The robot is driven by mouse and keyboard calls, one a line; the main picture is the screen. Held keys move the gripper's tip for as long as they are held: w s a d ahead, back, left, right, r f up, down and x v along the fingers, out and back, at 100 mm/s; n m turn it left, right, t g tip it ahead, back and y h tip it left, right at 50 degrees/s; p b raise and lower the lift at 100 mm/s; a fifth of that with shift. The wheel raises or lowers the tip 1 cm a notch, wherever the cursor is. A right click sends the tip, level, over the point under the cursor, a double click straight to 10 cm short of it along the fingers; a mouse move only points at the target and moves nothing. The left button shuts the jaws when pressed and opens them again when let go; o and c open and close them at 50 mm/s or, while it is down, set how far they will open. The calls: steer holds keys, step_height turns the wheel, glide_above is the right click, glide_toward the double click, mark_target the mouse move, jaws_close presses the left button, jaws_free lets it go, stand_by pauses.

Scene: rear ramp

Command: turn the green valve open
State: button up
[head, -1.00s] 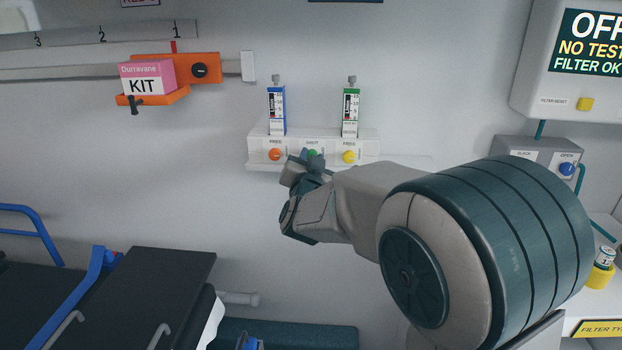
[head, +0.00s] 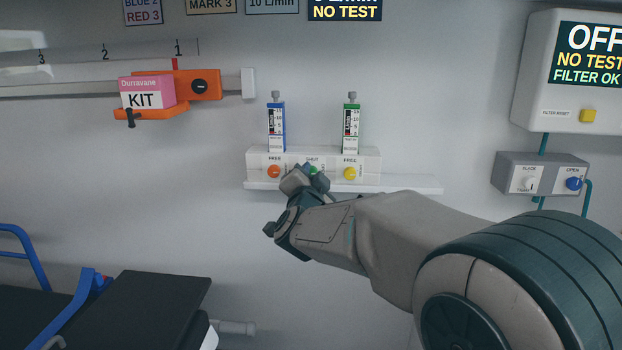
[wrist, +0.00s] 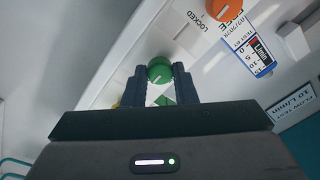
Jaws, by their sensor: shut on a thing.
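The green valve is a small round knob (head: 313,169) in the middle of a white wall panel, under the word SHUT in the head view. It is mostly hidden there by my gripper (head: 305,178), which reaches it from below. In the wrist view the green knob (wrist: 158,70) sits between the two dark fingers of my gripper (wrist: 157,80), which are shut on it. A pale line marks the knob's face. A green patch shows just below the knob between the fingers.
An orange knob (head: 274,171) and a yellow knob (head: 349,173) flank the green one closely. Blue (head: 276,128) and green (head: 351,128) gauge tubes rise above the panel. A ledge (head: 410,190) runs below. A kit box (head: 147,92) hangs left.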

steer(key=o, duration=1)
steer(key=s, duration=1.3)
steer(key=shift+s+a+f, duration=0.3)
steer(key=shift+s+f, duration=0.1)
steer(key=shift+f, duration=0.05)
steer(key=shift+r+p, duration=0.1)
steer(key=shift+p, duration=0.2)
